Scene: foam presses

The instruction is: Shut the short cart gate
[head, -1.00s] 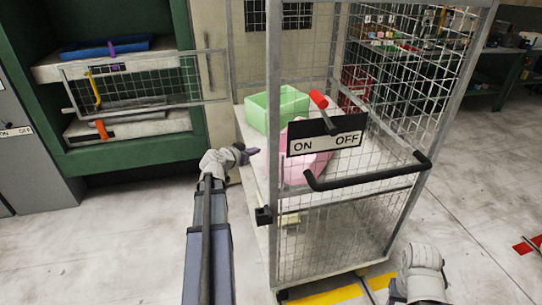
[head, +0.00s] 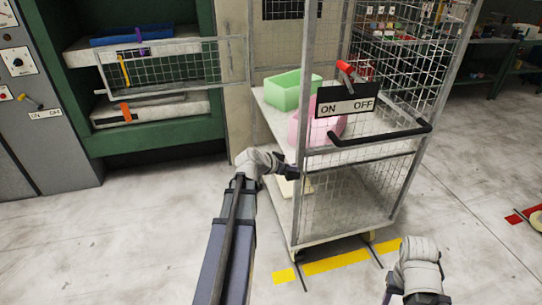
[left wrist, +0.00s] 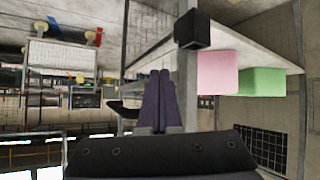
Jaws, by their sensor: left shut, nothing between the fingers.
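The wire-mesh cart (head: 352,213) stands right of centre in the head view, its left side open. A low mesh gate (head: 170,70) stands out to the left, across the front of the green press; its right end meets the cart's rear left post, so it looks swung open. My left gripper (head: 291,172) is shut and empty by the cart's front left post, overlapping it; contact is unclear. In the left wrist view its purple fingers (left wrist: 156,100) are together beside the post, under a black block (left wrist: 192,30). My right gripper (head: 388,297) barely shows at the bottom.
A green box (head: 290,90) and a pink box (head: 330,130) sit on the cart's shelf. An ON/OFF sign (head: 346,107) and a black push handle (head: 385,140) show at the cart's front. Yellow tape (head: 335,263) marks the floor. The floor left of my left arm is clear.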

